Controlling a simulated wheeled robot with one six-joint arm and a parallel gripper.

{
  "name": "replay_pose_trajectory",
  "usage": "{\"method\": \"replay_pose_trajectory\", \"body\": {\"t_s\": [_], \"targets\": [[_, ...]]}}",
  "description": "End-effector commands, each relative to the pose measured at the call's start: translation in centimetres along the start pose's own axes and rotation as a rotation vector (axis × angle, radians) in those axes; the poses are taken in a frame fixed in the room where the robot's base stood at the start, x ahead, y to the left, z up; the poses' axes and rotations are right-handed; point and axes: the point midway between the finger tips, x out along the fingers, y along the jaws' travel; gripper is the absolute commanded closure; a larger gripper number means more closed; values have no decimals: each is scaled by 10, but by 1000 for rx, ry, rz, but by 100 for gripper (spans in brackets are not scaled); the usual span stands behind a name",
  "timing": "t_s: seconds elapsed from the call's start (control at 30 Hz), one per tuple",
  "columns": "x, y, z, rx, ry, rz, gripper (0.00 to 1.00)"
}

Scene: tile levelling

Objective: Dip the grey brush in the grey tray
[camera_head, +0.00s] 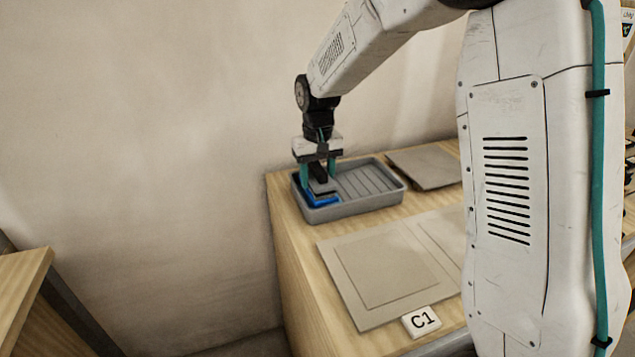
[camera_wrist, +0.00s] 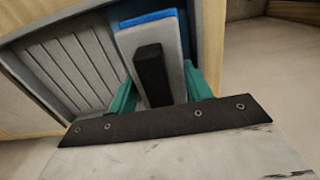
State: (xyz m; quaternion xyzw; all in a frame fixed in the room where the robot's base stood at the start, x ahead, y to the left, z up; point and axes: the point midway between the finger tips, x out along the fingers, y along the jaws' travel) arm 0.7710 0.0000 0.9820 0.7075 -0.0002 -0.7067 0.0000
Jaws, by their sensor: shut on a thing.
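The grey tray (camera_head: 372,204) stands at the far left corner of the wooden bench, with a ribbed slope on its right. My gripper (camera_head: 319,176) points down over the tray's left end, its teal fingers shut on the grey brush (camera_head: 324,187). In the wrist view, the brush (camera_wrist: 177,45) is a flat grey block with a black handle between my fingers (camera_wrist: 160,88). Blue shows along the brush's edge, low inside the tray's left part. The tray's ribs (camera_wrist: 65,75) show beside it. The brush's underside and its contact with the tray floor are hidden.
A large flat tile (camera_head: 345,300) with a smaller square on it lies in front of the tray, by a C1 label (camera_head: 421,321). Another grey slab (camera_head: 425,166) lies right of the tray. A wall stands close behind the bench. My arm hides the bench's right side.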

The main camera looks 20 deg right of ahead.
Motion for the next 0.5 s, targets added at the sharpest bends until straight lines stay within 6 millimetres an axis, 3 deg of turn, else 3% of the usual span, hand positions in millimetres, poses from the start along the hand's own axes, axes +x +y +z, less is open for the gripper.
{"method": "replay_pose_trajectory", "body": {"t_s": [0.5], "targets": [[-53, 0, 0, 0, 2, 0, 74]]}}
